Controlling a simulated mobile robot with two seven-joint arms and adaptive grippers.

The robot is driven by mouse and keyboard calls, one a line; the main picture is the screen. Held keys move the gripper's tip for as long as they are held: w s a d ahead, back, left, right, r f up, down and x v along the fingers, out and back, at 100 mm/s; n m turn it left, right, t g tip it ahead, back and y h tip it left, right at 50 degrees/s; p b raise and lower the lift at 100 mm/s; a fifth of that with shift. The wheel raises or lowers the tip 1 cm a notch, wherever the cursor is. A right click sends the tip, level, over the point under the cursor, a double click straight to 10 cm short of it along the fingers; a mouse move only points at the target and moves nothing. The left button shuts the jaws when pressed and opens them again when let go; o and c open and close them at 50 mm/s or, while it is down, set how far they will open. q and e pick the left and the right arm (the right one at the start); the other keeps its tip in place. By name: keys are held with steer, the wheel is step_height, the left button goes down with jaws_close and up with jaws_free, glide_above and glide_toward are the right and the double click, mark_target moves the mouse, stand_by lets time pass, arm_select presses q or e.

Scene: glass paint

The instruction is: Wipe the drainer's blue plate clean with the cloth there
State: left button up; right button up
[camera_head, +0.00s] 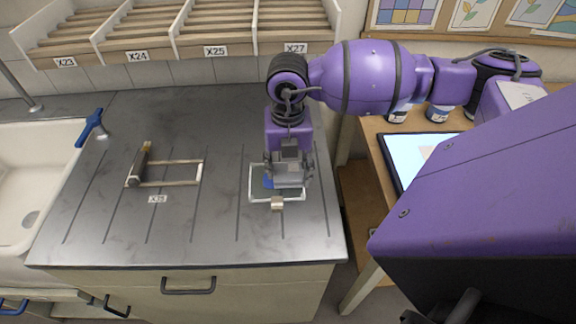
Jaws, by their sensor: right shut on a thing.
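The glass plate (255,198) lies flat on the right part of the ribbed metal drainer (220,225), with pale edges. A blue patch (268,182) shows on it, partly hidden by my right gripper. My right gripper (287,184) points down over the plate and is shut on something. A small beige piece, seemingly the cloth (277,204), shows just below its fingers at the plate's front edge. The fingers hide most of the grip, and I cannot tell how firmly the cloth touches the glass. My left gripper is out of view.
An empty pale frame (182,183) with a dark-handled tool (139,165) lies left on the drainer, behind a label. Wooden racks (140,25) stand behind. A lit panel (415,150) is right.

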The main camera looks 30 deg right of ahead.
steer(key=shift+f, duration=0.25)
stand_by(0.4)
